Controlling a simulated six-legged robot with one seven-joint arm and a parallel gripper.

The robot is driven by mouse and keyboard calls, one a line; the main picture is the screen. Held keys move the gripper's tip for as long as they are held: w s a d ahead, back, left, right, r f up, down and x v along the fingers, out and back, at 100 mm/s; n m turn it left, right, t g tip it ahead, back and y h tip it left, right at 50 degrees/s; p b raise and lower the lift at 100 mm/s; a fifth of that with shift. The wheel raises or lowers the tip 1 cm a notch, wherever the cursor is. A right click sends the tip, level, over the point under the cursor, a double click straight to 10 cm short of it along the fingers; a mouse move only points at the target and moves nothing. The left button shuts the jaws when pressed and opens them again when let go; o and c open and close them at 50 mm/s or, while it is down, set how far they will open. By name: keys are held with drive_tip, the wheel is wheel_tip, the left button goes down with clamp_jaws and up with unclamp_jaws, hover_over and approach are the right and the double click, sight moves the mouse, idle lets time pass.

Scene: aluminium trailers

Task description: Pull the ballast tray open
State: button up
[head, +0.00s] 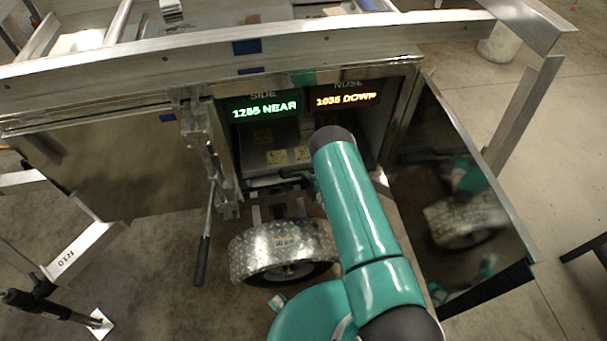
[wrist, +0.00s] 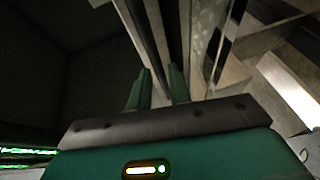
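The ballast tray (head: 277,158) is a silvery box with yellow labels, low inside the open bay under two lit displays. A dark bar, apparently its handle (head: 262,183), runs along its front lower edge. My teal arm reaches into the bay from the front and hides the right part of the tray. My gripper (head: 309,183) is at the bar's right end, small and partly hidden. In the wrist view my gripper's two green fingers (wrist: 161,84) stand a narrow gap apart, with a long bar (wrist: 146,40) running between them. They look shut on it, though contact is hard to see.
The displays read SIDE (head: 264,109) in green, "NEAR", and NOSE (head: 346,98) in orange, "DOWN". A jack lever (head: 203,245) hangs left of the bay. A wheel under a tread-plate fender (head: 283,246) is below. A shiny panel (head: 455,205) stands at right.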

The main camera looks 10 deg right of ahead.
drive_tip(key=shift+x, duration=1.25)
drive_tip(key=shift+d, duration=0.1)
drive_tip(key=shift+c, duration=0.2)
clamp_jaws()
drive_tip(key=shift+s, duration=0.15)
